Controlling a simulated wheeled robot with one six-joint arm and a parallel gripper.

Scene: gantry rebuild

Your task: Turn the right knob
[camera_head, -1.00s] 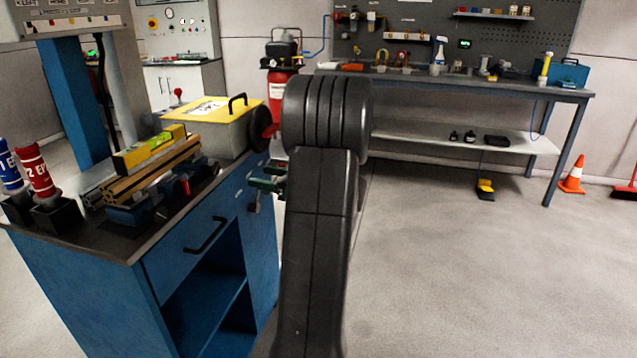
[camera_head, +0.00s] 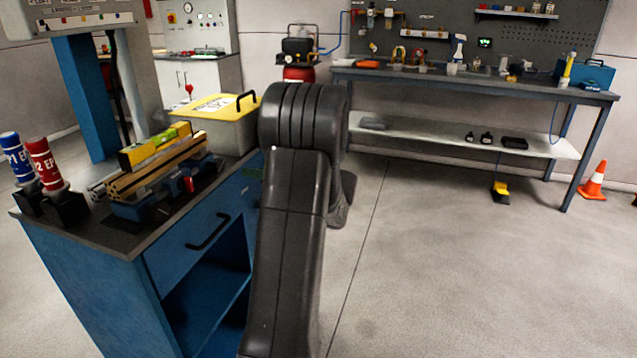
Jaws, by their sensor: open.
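No knob can be picked out for certain as the right one. A grey control panel (camera_head: 85,20) at the upper left carries a row of small coloured controls, too small to tell apart. Farther back, a white panel (camera_head: 218,38) on a cabinet has a red control on a yellow plate (camera_head: 171,18), a round gauge and several small controls. My arm rises through the middle of the picture. My gripper is not visible; the arm's own links block the view behind them.
A blue workbench (camera_head: 95,290) stands left of my arm, bearing red and blue cylinders, a yellow level (camera_head: 155,145) and a yellow-lidded box (camera_head: 235,133). A long bench (camera_head: 440,78) stands at the back right.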

